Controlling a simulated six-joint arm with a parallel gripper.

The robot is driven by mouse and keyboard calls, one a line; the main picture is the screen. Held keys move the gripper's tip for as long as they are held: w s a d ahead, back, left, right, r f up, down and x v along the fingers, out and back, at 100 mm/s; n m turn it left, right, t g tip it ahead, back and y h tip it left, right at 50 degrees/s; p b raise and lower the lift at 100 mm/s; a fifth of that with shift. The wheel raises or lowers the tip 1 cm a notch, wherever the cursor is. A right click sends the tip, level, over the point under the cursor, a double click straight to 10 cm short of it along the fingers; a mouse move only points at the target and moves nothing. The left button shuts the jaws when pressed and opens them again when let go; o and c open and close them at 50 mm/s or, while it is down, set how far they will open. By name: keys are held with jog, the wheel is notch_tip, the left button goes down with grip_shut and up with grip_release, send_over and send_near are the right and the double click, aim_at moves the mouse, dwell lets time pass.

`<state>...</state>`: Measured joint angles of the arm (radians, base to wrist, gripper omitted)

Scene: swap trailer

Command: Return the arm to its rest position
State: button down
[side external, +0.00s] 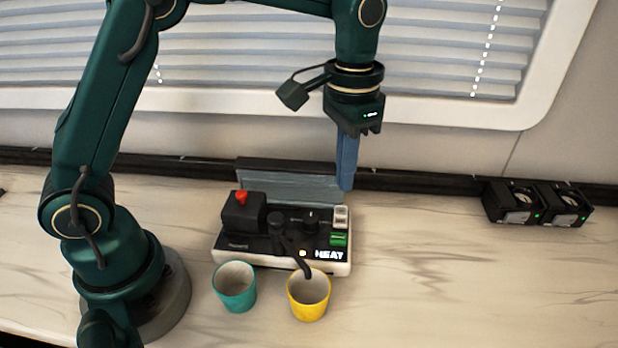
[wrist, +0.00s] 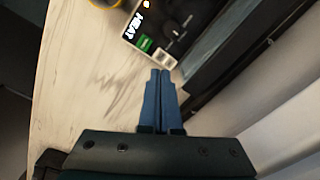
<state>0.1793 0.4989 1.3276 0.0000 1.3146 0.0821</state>
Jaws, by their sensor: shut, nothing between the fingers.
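My gripper (side external: 346,188) points straight down in the side view, above the back right corner of the heater machine (side external: 284,257). Its blue fingers are shut with nothing between them. In the wrist view my gripper (wrist: 160,72) shows its two fingers side by side and touching, and the machine (wrist: 150,40) lies beyond their tips. The green arm reaches up from its base at the left of the table and bends over to the right. The fingertips look clear of the table.
A teal cup (side external: 236,287) and a yellow cup (side external: 309,296) stand upright in front of the machine, the yellow one under its spout. Two black boxes (side external: 538,204) sit at the back right. A window with blinds (side external: 440,50) is behind. The table's right (side external: 450,290) is clear.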

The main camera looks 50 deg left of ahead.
jog(key=shift+r, duration=0.1)
jog(key=s+a+r+n+t, duration=0.1)
jog(key=s+a+r+t, duration=0.25)
jog(key=s+r, duration=0.35)
jog(key=s+a+f+n+t, duration=0.2)
jog(key=s+f, duration=0.1)
jog(key=s, duration=0.5)
jog(key=shift+f, duration=0.4)
